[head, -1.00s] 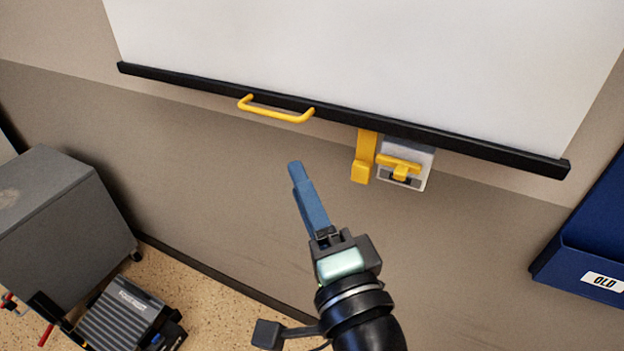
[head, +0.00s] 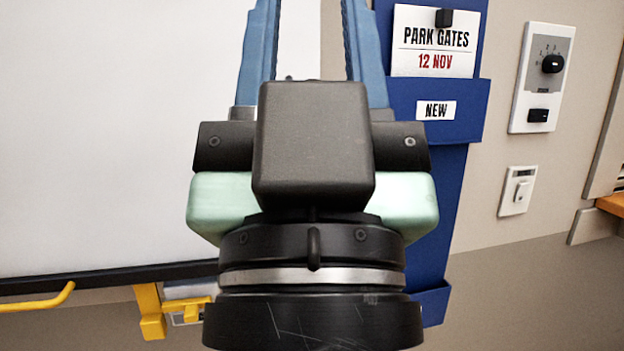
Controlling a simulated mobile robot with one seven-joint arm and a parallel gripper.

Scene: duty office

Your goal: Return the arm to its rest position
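My gripper (head: 309,35) is large and close in the middle of the head view, pointing up. Its two blue fingers are spread apart with pale wall and white board showing between them. No object shows between the fingers, though their tips are cut off by the top edge. The dark gripper body and pale green collar hide part of the wall behind.
A white board (head: 110,130) with a black lower bar (head: 110,277), yellow handle (head: 40,302) and yellow latch (head: 150,312) is left. Right are a blue rack (head: 455,165), a "PARK GATES" card (head: 436,40), a knob panel (head: 541,80), a switch (head: 517,191) and a wooden edge (head: 611,203).

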